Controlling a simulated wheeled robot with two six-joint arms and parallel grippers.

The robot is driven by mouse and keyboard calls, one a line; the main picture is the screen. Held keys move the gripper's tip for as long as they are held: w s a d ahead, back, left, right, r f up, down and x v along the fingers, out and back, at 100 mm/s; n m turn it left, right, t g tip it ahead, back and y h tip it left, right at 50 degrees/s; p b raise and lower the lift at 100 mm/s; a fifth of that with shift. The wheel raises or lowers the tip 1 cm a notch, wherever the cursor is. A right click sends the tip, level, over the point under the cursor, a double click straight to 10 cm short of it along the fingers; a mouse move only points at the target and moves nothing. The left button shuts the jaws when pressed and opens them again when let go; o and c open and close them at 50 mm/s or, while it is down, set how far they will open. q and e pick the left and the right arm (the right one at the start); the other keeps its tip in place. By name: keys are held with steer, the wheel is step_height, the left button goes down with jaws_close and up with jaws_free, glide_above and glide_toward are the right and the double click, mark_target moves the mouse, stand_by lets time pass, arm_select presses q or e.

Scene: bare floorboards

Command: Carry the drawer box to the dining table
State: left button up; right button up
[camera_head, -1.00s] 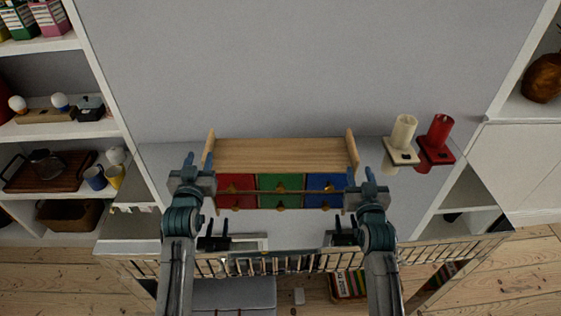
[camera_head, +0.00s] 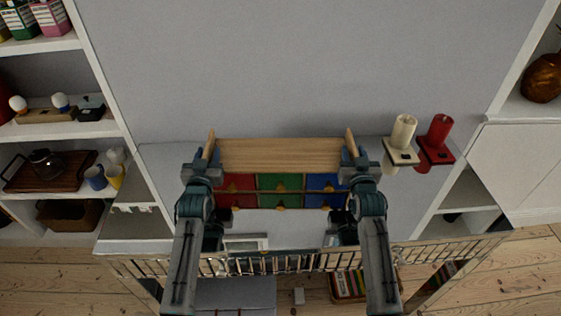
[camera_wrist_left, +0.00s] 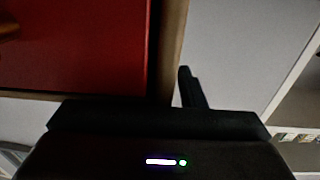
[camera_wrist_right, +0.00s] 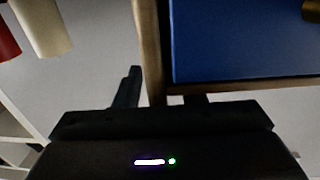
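The drawer box (camera_head: 280,155) has a light wood top, raised wood side panels and red, green and blue drawer fronts. It stands on a light surface against the wall. My left gripper (camera_head: 207,158) is at its left side panel, and my right gripper (camera_head: 353,158) is at its right one. Each looks open, with a finger either side of the panel. The red drawer (camera_wrist_left: 75,45) and the blue drawer (camera_wrist_right: 245,40) fill much of the wrist views. In each, one finger shows outside the panel and the other is mostly hidden. No dining table is seen.
Cream (camera_head: 403,132) and red (camera_head: 440,132) cylinders in holders stand close right of the box. A metal rail (camera_head: 300,264) crosses in front and below. Shelves with mugs (camera_head: 95,177) and a tray (camera_head: 50,172) are at left. White cabinets (camera_head: 520,165) are at right.

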arm_select(q)
jaws_close()
arm_select(e)
jaws_close()
arm_select(q)
steer(key=shift+r, duration=0.15)
arm_select(e)
steer(key=shift+r, duration=0.1)
stand_by(0.9)
